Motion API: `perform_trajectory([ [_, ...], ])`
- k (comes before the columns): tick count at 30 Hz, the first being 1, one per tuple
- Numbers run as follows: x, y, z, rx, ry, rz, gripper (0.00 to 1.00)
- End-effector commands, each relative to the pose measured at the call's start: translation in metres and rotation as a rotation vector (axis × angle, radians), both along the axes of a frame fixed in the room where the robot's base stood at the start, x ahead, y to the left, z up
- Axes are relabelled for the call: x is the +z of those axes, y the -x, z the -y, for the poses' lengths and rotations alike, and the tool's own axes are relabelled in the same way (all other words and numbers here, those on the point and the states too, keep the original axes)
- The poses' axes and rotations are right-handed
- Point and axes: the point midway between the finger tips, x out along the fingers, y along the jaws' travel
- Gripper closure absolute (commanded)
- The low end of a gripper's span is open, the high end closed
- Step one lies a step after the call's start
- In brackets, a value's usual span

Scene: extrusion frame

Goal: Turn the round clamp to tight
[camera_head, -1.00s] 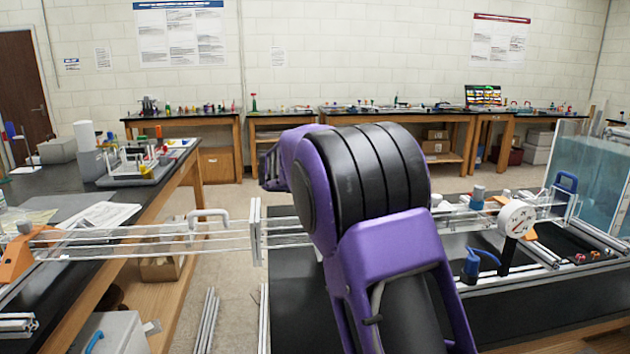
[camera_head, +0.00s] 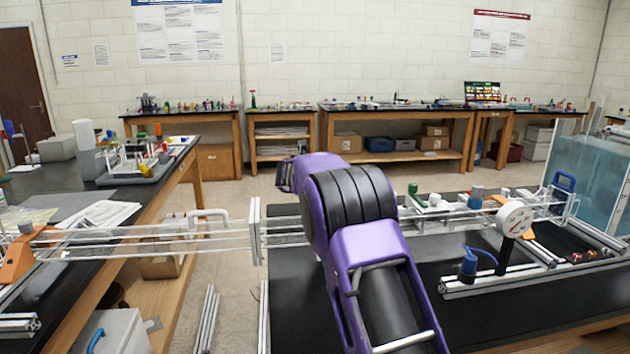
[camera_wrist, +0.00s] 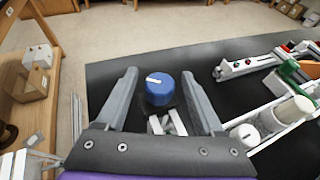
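A round blue knob (camera_wrist: 159,92) with a white bar on its top stands between my fingers in the wrist view. I take it for the round clamp. The white bar lies nearly crosswise in the picture. The knob sits over pale metal profile pieces (camera_wrist: 168,125) by the black bench top. My gripper (camera_wrist: 160,74) is open, with one grey finger on each side of the knob. Gaps show between the knob and both fingers. I cannot tell the height of the fingertips relative to it. In the head view my purple arm hides this area, and neither knob nor gripper shows.
In the head view, clear rails (camera_head: 150,240) bridge the aisle at left. A dial gauge (camera_head: 514,220), a blue fitting (camera_head: 469,264) and a water tank (camera_head: 595,175) stand at right. In the wrist view, a pale cylinder (camera_wrist: 295,108) is right of my gripper.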

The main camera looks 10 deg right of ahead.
Motion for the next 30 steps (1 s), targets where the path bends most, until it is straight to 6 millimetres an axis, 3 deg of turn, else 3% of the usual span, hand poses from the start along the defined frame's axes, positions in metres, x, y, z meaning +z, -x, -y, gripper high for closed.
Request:
perform_trajectory([
  [1, 0.0001, 0.0001, 0.0001, 0.000, 0.000, 0.000, 0.41],
  [11, 0.0002, 0.0002, 0.0001, 0.000, 0.000, 0.000, 1.00],
  [19, 0.0034, -0.0007, -0.0003, -0.035, 0.001, -0.002, 1.00],
  [30, 0.0015, -0.0025, -0.0002, -0.310, 0.005, 0.007, 1.00],
])
